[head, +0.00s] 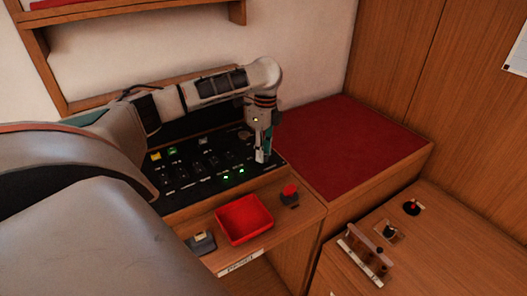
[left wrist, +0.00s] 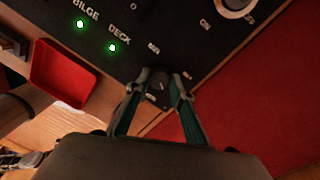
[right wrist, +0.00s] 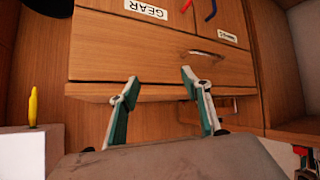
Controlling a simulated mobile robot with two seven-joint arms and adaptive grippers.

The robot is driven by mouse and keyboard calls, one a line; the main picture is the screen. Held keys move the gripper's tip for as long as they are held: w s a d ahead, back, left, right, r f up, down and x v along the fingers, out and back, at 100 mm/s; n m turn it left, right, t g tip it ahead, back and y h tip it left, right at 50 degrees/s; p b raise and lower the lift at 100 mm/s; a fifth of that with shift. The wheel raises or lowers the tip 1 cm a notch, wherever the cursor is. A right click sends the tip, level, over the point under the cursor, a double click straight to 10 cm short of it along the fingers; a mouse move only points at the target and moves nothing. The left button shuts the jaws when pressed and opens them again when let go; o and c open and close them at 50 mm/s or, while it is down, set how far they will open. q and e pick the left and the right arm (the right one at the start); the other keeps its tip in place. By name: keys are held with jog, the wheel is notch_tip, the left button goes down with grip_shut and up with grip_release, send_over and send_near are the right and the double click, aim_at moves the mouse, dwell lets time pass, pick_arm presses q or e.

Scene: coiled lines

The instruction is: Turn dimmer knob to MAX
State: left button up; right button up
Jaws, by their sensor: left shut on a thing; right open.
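The dimmer knob (left wrist: 158,86) is a small dark round knob on the black switch panel (head: 190,180), near the panel's right end. In the left wrist view it sits between the two fingertips of my left gripper (left wrist: 160,78), which is shut on it. In the head view the left gripper (head: 264,155) points down at the panel and hides the knob. Small lettering beside the knob is too blurred to read. My right gripper (right wrist: 160,80) is open and empty in front of a wooden drawer front.
A red tray (head: 244,219) and a red-topped device (head: 289,194) stand on the wooden ledge before the panel. Lit green lamps (left wrist: 80,25) mark the BILGE and DECK switches. A red cushion (head: 350,145) lies to the right. A drawer labelled GEAR (right wrist: 146,10) faces my right gripper.

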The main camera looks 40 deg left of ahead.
aim_at(265, 154)
pick_arm(q)
jog(key=shift+r, duration=0.1)
dwell(0.4)
jog(key=o, duration=1.1)
notch_tip(265, 154, up, 12)
jog(key=shift+w, duration=0.3)
